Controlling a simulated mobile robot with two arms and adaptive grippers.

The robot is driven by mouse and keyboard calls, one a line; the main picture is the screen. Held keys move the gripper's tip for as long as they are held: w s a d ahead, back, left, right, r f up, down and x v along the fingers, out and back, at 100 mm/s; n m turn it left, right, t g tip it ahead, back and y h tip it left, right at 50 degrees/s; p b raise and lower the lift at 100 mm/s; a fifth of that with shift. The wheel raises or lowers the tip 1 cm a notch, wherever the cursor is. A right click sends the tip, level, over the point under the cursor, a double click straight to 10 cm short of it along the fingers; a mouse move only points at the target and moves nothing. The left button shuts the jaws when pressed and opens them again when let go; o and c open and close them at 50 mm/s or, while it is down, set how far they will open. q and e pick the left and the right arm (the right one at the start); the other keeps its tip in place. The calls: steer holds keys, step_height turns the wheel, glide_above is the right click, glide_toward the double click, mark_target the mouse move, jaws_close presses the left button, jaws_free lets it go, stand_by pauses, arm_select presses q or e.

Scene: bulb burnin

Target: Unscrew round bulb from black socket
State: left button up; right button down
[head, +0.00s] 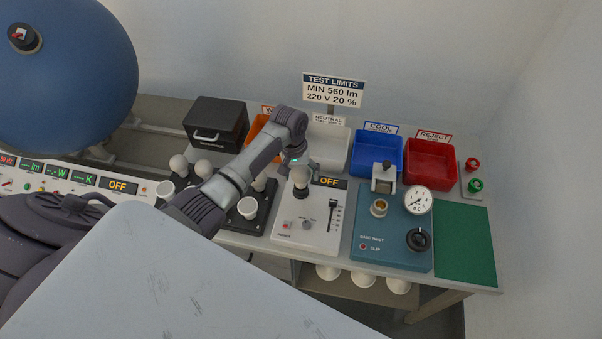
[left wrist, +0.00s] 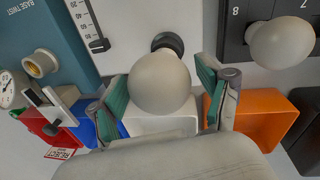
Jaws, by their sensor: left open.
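The round bulb (head: 300,175) is a frosted white globe. It sits upright in the black socket (head: 301,194) on a white panel. In the left wrist view the bulb (left wrist: 160,83) fills the middle, with the black socket (left wrist: 169,42) partly showing behind it. My left gripper (head: 299,164) is over the bulb from above. Its green-padded fingers stand on either side of the bulb in the left wrist view (left wrist: 162,92), open, with a gap visible on the right side. The gap on the left is very narrow, and I cannot tell whether that finger touches. My right gripper is out of view.
The white panel (head: 282,225) carries a slider and an OFF display. A blue-green twist tester (head: 383,255) stands to its right. Orange (left wrist: 262,112), white (head: 337,151), blue (head: 362,157) and red (head: 430,181) bins stand behind. Other bulbs stand in a dark rack (head: 257,222) at left.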

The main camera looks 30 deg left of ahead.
arm_select(q)
steer(key=m, duration=0.5)
steer(key=shift+a+m+g, duration=0.1)
steer(key=shift+m+g, duration=0.3)
steer(key=m, duration=0.6)
steer(key=shift+g+b, duration=0.3)
steer(key=shift+g, duration=0.1)
